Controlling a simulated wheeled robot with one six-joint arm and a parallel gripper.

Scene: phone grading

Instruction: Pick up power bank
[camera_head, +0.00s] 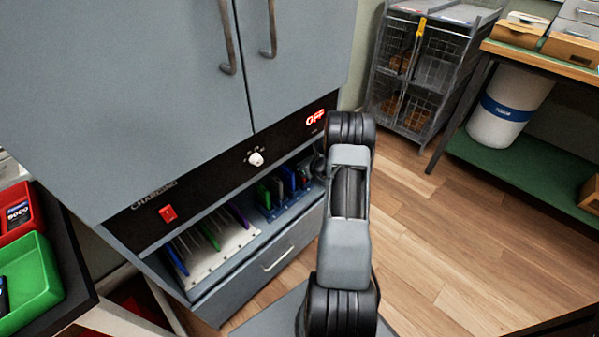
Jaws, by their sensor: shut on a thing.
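Slim devices stand on edge in the open bay of the grey cabinet (150,100). A white rack (222,262) holds several with blue, green and purple edges. A blue rack (284,208) to its right holds green, blue and dark ones. I cannot tell whether any of these is a power bank. My arm rises from the bottom centre and bends in front of the bay's right end. My gripper's fingers are hidden behind the arm, and so is anything between them.
A black panel carries a red switch (168,214), a white knob (256,159) and a lit OFF sign (315,117). Red (36,207) and green (46,270) bins stand left. A wire cage (428,75) and wooden bench (530,55) stand right. Floor between is clear.

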